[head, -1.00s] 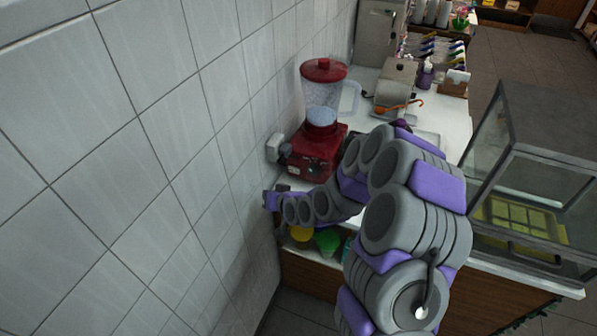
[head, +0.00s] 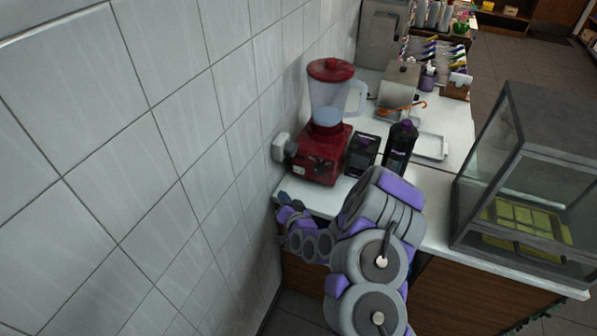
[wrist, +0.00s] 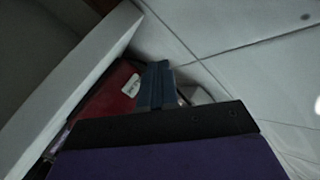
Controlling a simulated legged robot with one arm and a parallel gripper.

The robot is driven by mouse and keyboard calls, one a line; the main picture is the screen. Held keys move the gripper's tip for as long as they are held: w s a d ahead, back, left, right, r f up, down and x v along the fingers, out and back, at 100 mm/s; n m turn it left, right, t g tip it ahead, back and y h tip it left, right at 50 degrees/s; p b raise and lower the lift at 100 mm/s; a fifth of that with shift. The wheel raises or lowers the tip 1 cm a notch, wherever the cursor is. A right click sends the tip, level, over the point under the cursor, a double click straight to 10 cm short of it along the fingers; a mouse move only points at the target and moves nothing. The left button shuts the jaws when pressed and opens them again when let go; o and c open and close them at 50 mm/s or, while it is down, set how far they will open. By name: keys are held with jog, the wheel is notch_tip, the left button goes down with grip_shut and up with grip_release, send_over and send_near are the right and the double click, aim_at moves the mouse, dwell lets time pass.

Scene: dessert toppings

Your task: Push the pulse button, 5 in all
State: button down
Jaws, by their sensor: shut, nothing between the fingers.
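The red blender (head: 320,160) stands on the white counter beside the tiled wall, with a clear jar and red lid. A pale label (head: 299,170) shows on the front of its base. The pulse button itself is too small to make out. My gripper (head: 282,197) is low at the counter's front edge by the wall, in front of the blender base and apart from it. In the wrist view my shut, empty gripper (wrist: 157,70) points toward the red base (wrist: 112,100), partly covering its front; the label (wrist: 132,86) shows just left of the fingers.
A white outlet box (head: 281,146) juts from the wall left of the blender. A black container (head: 362,155) and a dark bottle (head: 401,150) stand right of it. A metal tray (head: 432,147) and a glass case (head: 525,185) are farther right.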

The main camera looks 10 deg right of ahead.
aim_at(299, 170)
jog(key=w+d+b, duration=0.1)
jog(key=w+d, duration=0.1)
jog(key=w+d+b, duration=0.2)
jog(key=shift+w+f, duration=0.1)
jog(key=shift+w, duration=0.3)
jog(key=shift+w+b, duration=0.35)
jog(key=shift+w, duration=0.05)
jog(key=shift+w+d+b, duration=0.25)
jog(key=shift+w+b, duration=0.2)
jog(key=shift+w, duration=0.1)
jog(key=shift+w+d, duration=0.2)
jog(key=shift+d, duration=0.75)
jog(key=shift+a, duration=0.65)
jog(key=shift+d, duration=0.1)
jog(key=shift+d, duration=0.4)
